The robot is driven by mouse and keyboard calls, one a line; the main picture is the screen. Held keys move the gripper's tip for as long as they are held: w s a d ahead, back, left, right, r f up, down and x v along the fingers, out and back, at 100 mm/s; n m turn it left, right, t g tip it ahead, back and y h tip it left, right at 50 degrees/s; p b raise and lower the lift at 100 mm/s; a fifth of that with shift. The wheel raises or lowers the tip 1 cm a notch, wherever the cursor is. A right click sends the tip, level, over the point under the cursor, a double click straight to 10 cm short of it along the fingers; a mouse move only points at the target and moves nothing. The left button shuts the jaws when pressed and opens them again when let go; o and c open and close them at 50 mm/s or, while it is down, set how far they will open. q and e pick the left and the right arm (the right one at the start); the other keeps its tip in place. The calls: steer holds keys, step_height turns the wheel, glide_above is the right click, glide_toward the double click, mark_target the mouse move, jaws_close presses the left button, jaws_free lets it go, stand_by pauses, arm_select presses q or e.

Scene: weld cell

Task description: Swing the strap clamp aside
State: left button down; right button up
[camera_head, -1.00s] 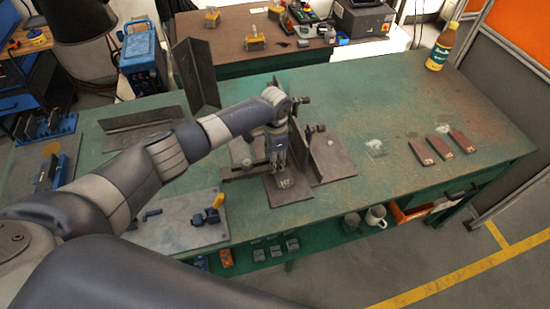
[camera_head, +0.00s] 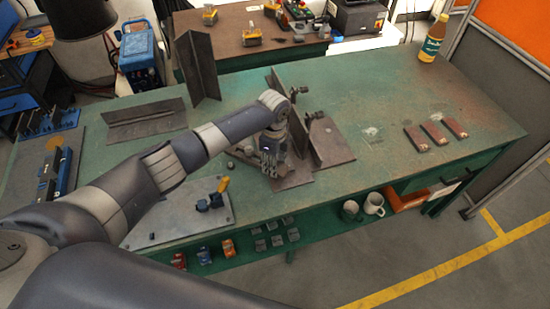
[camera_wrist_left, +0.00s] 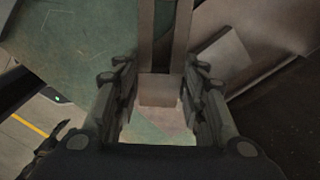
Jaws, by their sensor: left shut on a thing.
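My left arm reaches over the green workbench (camera_head: 385,95) to the fixture at its middle. My left gripper (camera_head: 269,168) points down there, beside an upright dark plate (camera_head: 294,106). In the left wrist view my left gripper (camera_wrist_left: 160,92) has its fingers on both sides of the brown end of the slotted strap clamp (camera_wrist_left: 160,90) and is shut on it. The strap's two bars run up the picture from that end. In the head view the gripper and wrist mostly hide the strap. My right gripper is not in view.
A flat plate (camera_head: 330,145) lies just right of the gripper. A grey board (camera_head: 180,220) with a yellow-handled clamp is at the front left. An angle piece (camera_head: 145,122) and a tall angle plate (camera_head: 196,65) stand behind my arm. The bench's right half is mostly clear, with small reddish bars (camera_head: 435,132).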

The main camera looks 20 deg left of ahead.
arm_select(q)
steer(key=shift+s+a+r+m+p, duration=0.15)
steer(key=shift+s+m+p, duration=0.1)
steer(key=shift+s+m, duration=0.2)
steer(key=shift+s+a+m+p, duration=0.1)
steer(key=shift+s+m+p, duration=0.15)
steer(key=shift+s+m, duration=0.15)
steer(key=shift+s+a+m+p, duration=0.3)
steer(key=shift+s+m, duration=0.2)
steer(key=shift+m, duration=0.45)
steer(key=shift+s+a+m+p, duration=0.35)
steer(key=shift+s+m, duration=0.2)
steer(key=shift+m, duration=0.25)
steer(key=shift+s+a+m, duration=0.2)
steer(key=shift+s+m, duration=0.05)
steer(key=shift+m, duration=0.35)
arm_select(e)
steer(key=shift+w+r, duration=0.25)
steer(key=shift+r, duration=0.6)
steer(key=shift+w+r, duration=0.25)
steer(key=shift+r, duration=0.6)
arm_select(q)
steer(key=c, duration=1)
jaws_free()
